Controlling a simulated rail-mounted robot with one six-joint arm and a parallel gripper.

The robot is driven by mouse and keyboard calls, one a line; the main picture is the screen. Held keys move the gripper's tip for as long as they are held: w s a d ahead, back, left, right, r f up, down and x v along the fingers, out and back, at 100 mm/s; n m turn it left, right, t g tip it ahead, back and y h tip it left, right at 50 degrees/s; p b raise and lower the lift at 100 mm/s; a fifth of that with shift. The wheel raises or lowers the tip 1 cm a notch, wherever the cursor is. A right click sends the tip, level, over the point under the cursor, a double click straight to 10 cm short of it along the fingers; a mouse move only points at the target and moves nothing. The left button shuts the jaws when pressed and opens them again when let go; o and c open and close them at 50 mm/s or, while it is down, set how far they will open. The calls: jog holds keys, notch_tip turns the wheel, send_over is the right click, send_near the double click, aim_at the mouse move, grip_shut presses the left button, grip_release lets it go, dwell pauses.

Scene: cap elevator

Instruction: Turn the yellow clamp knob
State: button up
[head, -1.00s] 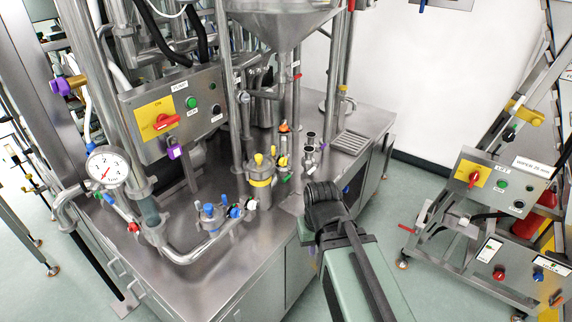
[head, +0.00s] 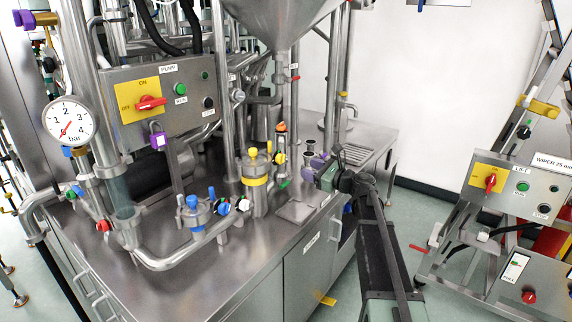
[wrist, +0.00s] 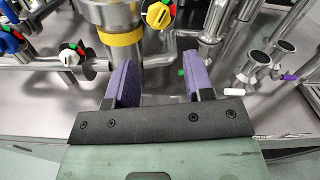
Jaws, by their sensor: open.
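A steel canister with a yellow band (head: 256,181) stands on the machine's steel top. A yellow knob (head: 253,153) is on its lid, and another yellow knob (head: 279,158) sits just to its right. In the wrist view a yellow knob (wrist: 158,14) sits on a dial with red and green sectors, beside the yellow band (wrist: 121,39). I cannot tell which knob is the clamp knob. My gripper (head: 317,167) is to the right of the canister. Its purple pads (wrist: 157,65) are apart with nothing between them, short of the yellow-banded canister and touching no knob.
A blue-knobbed housing (head: 195,211) stands left of the canister. Steel pipe stubs (wrist: 270,58) rise on the right in the wrist view. The pump panel (head: 160,100) and steel hopper (head: 280,20) are behind and above. The front steel top (head: 230,250) is clear.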

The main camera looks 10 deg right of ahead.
aim_at(281, 159)
jog(key=x, duration=1)
jog(key=shift+a, duration=0.15)
jog(key=c, duration=0.7)
